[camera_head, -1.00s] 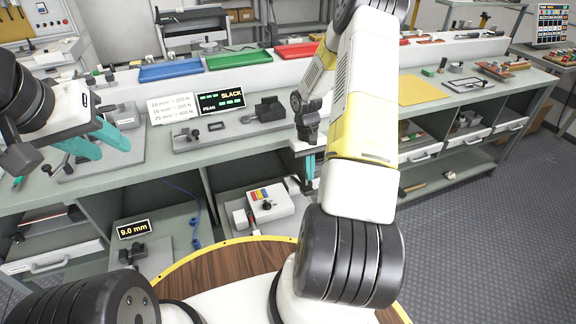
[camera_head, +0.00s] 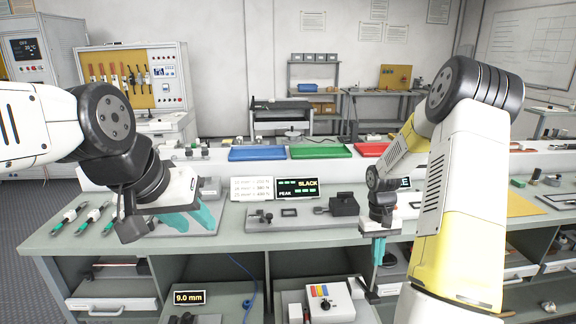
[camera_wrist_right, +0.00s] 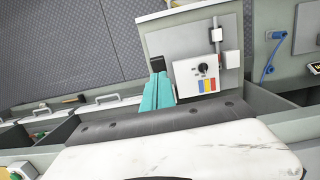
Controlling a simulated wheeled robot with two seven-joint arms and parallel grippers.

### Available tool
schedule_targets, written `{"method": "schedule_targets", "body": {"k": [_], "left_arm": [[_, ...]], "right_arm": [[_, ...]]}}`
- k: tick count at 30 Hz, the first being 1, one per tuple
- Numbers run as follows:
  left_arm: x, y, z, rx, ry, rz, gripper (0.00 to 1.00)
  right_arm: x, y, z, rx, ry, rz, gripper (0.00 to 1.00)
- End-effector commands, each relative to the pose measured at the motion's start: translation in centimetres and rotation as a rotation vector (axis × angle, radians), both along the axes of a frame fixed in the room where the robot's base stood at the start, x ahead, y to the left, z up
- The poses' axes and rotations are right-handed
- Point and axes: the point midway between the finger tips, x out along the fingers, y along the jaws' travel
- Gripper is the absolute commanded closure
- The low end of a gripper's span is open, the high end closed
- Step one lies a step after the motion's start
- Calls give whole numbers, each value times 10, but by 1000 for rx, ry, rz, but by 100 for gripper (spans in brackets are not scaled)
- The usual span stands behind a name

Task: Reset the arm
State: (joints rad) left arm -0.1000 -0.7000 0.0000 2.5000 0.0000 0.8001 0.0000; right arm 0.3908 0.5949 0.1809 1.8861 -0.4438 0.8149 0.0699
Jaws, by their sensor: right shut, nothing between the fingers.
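My left gripper (camera_head: 192,218) hangs over the left part of the bench in the head view. Its two teal fingers point down and are apart, with nothing seen between them. My right gripper (camera_head: 379,252) points down at the bench's front edge, right of the middle. Its teal fingers are together and empty. In the right wrist view the shut fingers (camera_wrist_right: 157,92) show left of a white box with a dial (camera_wrist_right: 203,72), overlapping the panel behind it in the picture. I cannot tell whether they touch it. My right upper arm hides part of the bench.
The bench (camera_head: 270,243) carries a black display (camera_head: 297,189), a grey fixture (camera_head: 343,204) and blue, green and red trays (camera_head: 318,152). Green-handled tools (camera_head: 83,219) lie at the left.

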Motion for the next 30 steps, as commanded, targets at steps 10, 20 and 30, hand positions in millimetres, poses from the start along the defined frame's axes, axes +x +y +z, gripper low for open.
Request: {"method": "schedule_targets", "body": {"k": [10,20,30], "left_arm": [[0,0,0,0,0,0,64],[0,0,0,0,0,0,64],[0,0,0,0,0,0,64]], "right_arm": [[-44,60,166,-10,-260,6,100],[-130,117,257,89,-513,6,100],[-193,149,283,215,-674,12,100]]}}
